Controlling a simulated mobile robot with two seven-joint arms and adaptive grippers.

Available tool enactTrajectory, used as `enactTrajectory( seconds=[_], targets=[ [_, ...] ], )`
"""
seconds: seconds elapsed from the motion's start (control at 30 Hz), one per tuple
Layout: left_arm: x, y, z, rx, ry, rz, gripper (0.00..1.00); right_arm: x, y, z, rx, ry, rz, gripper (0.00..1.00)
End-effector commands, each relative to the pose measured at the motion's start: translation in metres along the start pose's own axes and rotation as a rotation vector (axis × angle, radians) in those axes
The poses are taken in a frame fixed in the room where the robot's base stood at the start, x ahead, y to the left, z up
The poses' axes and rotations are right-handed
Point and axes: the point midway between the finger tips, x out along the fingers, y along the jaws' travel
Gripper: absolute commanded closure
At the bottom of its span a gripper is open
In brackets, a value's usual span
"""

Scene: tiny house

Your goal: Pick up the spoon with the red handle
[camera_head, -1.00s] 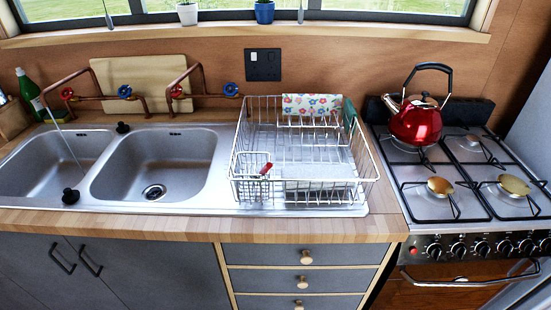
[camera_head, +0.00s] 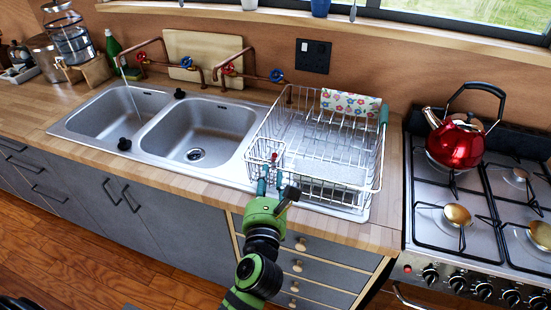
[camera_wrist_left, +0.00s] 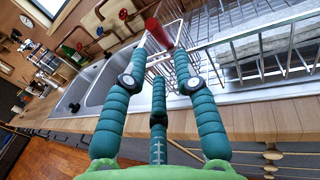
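The spoon's red handle (camera_head: 274,159) sticks up from the small wire cutlery holder (camera_head: 264,150) at the front left of the dish rack (camera_head: 340,175). The rest of the spoon is hard to make out. My left gripper (camera_head: 271,182) is just in front of the holder, its teal fingers pointing toward the handle. In the left wrist view, the red handle (camera_wrist_left: 159,33) shows between the spread fingertips of the left gripper (camera_wrist_left: 152,18). The fingers look open, and I cannot tell whether one touches the handle. My right gripper is not in view.
The double sink (camera_head: 190,130) is left of the rack. The stove with a red kettle (camera_head: 455,145) stands to the right. A flowered cloth (camera_head: 350,103) hangs on the rack's back. The wooden counter edge (camera_head: 200,187) runs below my gripper.

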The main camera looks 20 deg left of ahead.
Motion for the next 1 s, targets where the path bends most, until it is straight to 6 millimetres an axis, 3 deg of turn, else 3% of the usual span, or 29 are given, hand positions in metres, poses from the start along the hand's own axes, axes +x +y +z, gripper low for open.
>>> enactTrajectory(
  seconds=[0.27, 0.53, 0.87, 0.9, 0.93, 1.0],
  targets=[
    [0.025, -0.001, 0.007, 0.046, -0.017, 0.000, 0.71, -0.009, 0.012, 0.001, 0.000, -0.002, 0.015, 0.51],
    [0.063, -0.002, 0.005, 0.041, -0.015, -0.001, 0.71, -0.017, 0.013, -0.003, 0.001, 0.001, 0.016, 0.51],
    [0.071, -0.002, 0.003, 0.041, -0.013, -0.002, 0.71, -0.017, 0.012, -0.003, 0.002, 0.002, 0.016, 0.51],
    [0.071, -0.002, 0.003, 0.041, -0.012, -0.002, 0.89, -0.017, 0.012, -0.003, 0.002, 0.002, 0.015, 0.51],
    [0.071, -0.002, 0.003, 0.040, -0.012, -0.002, 1.00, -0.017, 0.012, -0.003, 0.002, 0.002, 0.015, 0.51],
    [0.071, -0.002, 0.003, 0.040, -0.012, -0.002, 1.00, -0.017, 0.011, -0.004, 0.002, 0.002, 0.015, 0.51]
  ],
)
